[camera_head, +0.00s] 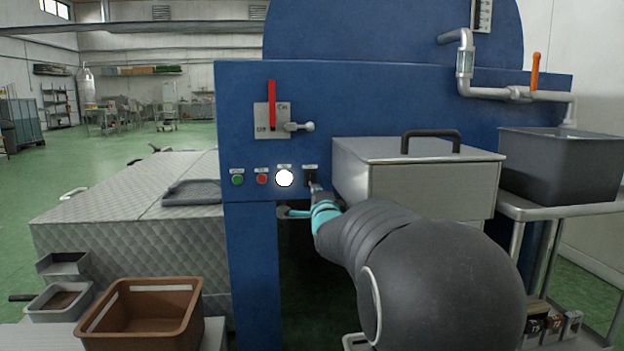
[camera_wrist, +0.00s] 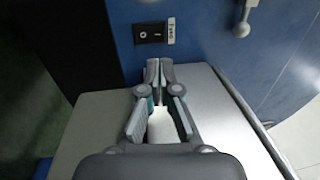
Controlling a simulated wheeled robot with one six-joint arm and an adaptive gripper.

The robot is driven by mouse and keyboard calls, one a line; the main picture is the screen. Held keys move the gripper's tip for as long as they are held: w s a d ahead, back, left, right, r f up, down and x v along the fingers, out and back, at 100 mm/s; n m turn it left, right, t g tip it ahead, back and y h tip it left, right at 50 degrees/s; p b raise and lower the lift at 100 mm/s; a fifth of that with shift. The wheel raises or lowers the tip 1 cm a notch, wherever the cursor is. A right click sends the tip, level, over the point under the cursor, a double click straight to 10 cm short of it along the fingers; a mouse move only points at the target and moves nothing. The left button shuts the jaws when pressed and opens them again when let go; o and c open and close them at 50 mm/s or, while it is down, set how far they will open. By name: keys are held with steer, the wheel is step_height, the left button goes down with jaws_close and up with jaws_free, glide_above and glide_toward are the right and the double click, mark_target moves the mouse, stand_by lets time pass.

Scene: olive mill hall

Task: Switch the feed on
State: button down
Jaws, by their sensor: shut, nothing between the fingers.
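The black rocker switch (camera_head: 310,179) sits on the blue machine front, right of the white lamp. In the wrist view the switch (camera_wrist: 150,33) shows an O and an I, with a small pale label (camera_wrist: 171,30) beside it. I cannot tell which side is pressed in. My gripper (camera_head: 314,187) is shut and empty, its tips close to the switch and partly covering it in the head view. In the wrist view the fingertips (camera_wrist: 159,63) are together, with a visible gap between them and the switch in the picture.
A green button (camera_head: 237,180), a red button (camera_head: 262,179) and a lit white lamp (camera_head: 285,178) are left of the switch. A red lever (camera_head: 272,103) is above. A lidded steel box (camera_head: 432,182) stands close on the right. A brown crate (camera_head: 142,322) is at lower left.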

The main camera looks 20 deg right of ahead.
mark_target(311, 174)
steer(key=x, duration=0.9)
steer(key=shift+w+p, duration=0.2)
steer(key=shift+p, duration=0.1)
steer(key=shift+d, duration=0.15)
